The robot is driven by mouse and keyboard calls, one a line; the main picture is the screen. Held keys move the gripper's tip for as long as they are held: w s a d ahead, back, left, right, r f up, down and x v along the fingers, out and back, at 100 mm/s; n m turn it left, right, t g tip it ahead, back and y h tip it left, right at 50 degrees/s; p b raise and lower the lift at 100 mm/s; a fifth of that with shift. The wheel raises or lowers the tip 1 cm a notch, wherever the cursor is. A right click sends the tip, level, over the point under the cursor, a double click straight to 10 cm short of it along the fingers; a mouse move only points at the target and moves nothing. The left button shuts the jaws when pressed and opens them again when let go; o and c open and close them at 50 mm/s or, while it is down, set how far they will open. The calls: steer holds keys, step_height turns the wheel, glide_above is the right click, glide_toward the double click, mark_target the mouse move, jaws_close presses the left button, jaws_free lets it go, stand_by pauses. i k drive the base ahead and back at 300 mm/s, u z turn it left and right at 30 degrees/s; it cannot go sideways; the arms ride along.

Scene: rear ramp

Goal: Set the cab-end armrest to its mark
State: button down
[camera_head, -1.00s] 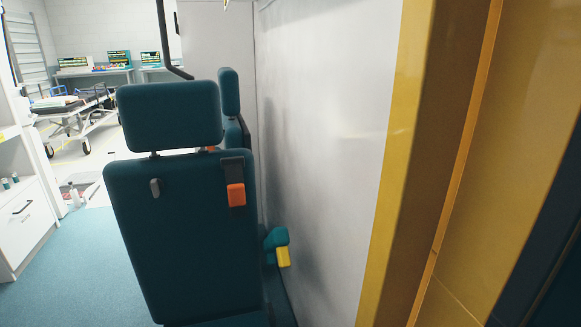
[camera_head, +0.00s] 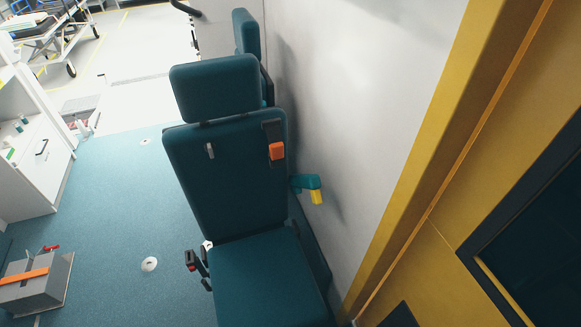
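A teal seat (camera_head: 225,170) with a headrest stands against the white wall. A short teal part with a yellow end (camera_head: 316,196) sticks out beside the right edge of its backrest, near the wall; it looks like an armrest. I cannot tell whether it is the cab-end one, and I make out no mark. A second teal seat (camera_head: 246,32) stands behind the first, mostly hidden by it. My gripper is not in view.
An orange belt buckle (camera_head: 276,151) hangs on the backrest. A grey box with an orange strap (camera_head: 35,280) lies on the floor at lower left. Blue floor (camera_head: 120,220) left of the seat is mostly clear.

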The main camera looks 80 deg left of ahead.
mark_target(312, 183)
steer(key=z, duration=1.45)
steer(key=k, duration=2.35)
steer(key=u, duration=2.4)
steer(key=i, duration=1)
